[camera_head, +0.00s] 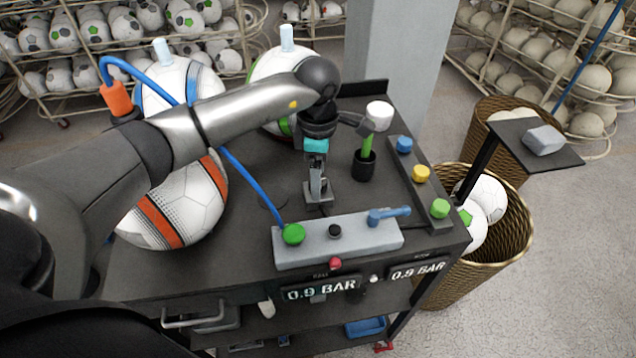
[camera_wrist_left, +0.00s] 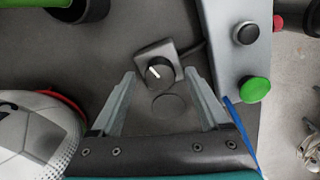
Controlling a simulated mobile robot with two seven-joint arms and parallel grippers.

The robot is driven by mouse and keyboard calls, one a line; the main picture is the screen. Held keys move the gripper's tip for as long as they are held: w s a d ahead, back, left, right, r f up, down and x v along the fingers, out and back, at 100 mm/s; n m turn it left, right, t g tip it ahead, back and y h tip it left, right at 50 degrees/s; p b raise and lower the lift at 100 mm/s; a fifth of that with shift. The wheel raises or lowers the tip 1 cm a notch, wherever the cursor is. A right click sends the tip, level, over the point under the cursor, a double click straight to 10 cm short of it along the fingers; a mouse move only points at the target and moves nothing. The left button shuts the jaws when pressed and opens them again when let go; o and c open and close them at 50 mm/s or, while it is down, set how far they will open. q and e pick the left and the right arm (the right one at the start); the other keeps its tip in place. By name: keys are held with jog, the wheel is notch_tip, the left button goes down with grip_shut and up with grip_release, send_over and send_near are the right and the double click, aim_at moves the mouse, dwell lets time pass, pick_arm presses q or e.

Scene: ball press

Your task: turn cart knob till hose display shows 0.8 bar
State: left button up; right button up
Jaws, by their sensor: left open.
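The knob (camera_wrist_left: 156,71) is round and black with a white pointer line, on a small grey box with a cable, in the left wrist view. The pointer tilts to the upper left. My left gripper (camera_wrist_left: 160,78) is open, its fingertips on either side of the knob with gaps visible; whether they are at knob height I cannot tell. In the head view my left gripper (camera_head: 318,182) hangs over the cart top (camera_head: 255,235) and hides most of the knob. The left display (camera_head: 320,289) and right display (camera_head: 418,270) both read 0.9 BAR; their labels are too small to read surely.
A grey panel (camera_head: 350,238) with a green button, a black button and a blue lever stands nearby. A blue hose (camera_head: 250,180) runs past the gripper. Balls (camera_head: 185,200) stand left and behind.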

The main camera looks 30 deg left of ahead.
pick_arm(q)
jog(key=shift+f, duration=0.35)
grip_shut()
dwell(0.5)
